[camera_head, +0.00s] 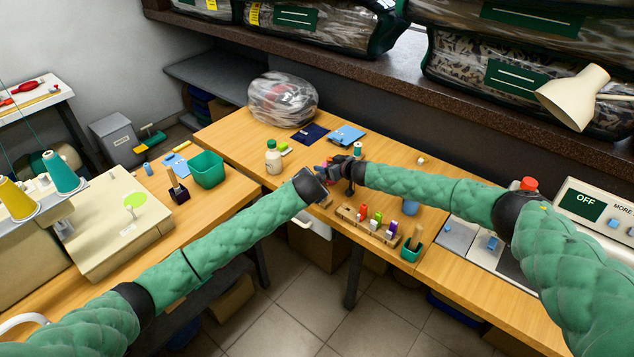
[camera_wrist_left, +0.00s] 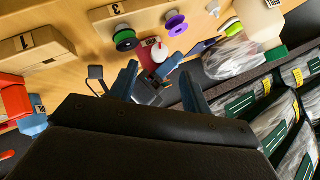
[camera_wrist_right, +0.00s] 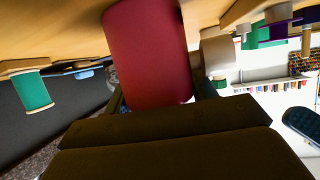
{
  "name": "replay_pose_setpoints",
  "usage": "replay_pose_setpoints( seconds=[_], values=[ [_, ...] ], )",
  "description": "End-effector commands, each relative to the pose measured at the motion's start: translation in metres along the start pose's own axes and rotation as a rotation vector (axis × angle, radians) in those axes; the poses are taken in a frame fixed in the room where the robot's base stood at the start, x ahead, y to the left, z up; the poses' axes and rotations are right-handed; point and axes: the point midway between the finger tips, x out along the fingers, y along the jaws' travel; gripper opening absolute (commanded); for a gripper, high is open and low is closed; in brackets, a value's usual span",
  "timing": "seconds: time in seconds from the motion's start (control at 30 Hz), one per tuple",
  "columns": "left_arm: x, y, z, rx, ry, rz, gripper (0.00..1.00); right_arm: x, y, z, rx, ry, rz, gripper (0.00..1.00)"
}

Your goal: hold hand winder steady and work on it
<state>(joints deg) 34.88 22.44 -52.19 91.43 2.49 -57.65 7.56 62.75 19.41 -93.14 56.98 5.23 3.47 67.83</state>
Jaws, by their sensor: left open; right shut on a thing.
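A dark red body (camera_wrist_right: 148,55), which I take to be the hand winder, fills the middle of the right wrist view. My right gripper (camera_wrist_right: 160,100) is shut on it, one finger on each side. In the left wrist view a dark red part (camera_wrist_left: 146,58) shows beyond my left gripper (camera_wrist_left: 158,85), with a white piece (camera_wrist_left: 160,52) beside it. The left gripper is open, its blue fingers apart, and close to the winder and the right gripper. In the head view both grippers meet over the middle table, and they hide most of the winder.
A wooden rack (camera_head: 368,224) with coloured pieces stands at the table's front edge. A white bottle (camera_head: 273,158), a green bin (camera_head: 207,168) and a clear bag (camera_head: 283,98) stand left and behind. Green (camera_wrist_left: 125,40) and purple (camera_wrist_left: 175,22) spools are close to the left gripper.

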Motion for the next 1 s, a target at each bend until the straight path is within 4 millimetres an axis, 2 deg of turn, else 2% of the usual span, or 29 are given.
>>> replay_pose_setpoints(
  seconds=[0.13, 0.47, 0.57, 0.67, 0.77, 0.9, 1.0],
  values=[
    [-0.006, 0.0, 0.0, 0.0, 0.001, 0.0, 0.48, 0.0, 0.0, 0.0, 0.0, 0.0, 0.0, 0.34],
    [-0.007, -0.001, -0.001, 0.001, 0.001, -0.001, 0.48, 0.0, 0.0, 0.0, 0.0, 0.0, 0.001, 0.34],
    [-0.008, -0.011, -0.003, 0.003, 0.003, -0.011, 0.48, 0.0, 0.0, 0.0, 0.0, 0.0, 0.001, 0.34],
    [-0.007, -0.03, 0.007, 0.018, -0.008, -0.035, 0.48, 0.0, 0.0, 0.0, 0.0, 0.0, 0.001, 0.34],
    [-0.006, -0.051, 0.026, 0.054, -0.029, -0.06, 0.48, 0.0, 0.0, 0.0, 0.0, 0.0, 0.001, 0.34],
    [-0.006, -0.076, 0.062, 0.117, -0.06, -0.083, 0.48, 0.0, 0.0, 0.0, 0.0, 0.0, 0.0, 0.34],
    [-0.006, -0.084, 0.083, 0.144, -0.037, -0.075, 0.48, 0.0, 0.0, 0.0, 0.0, 0.0, 0.0, 0.34]
  ],
)
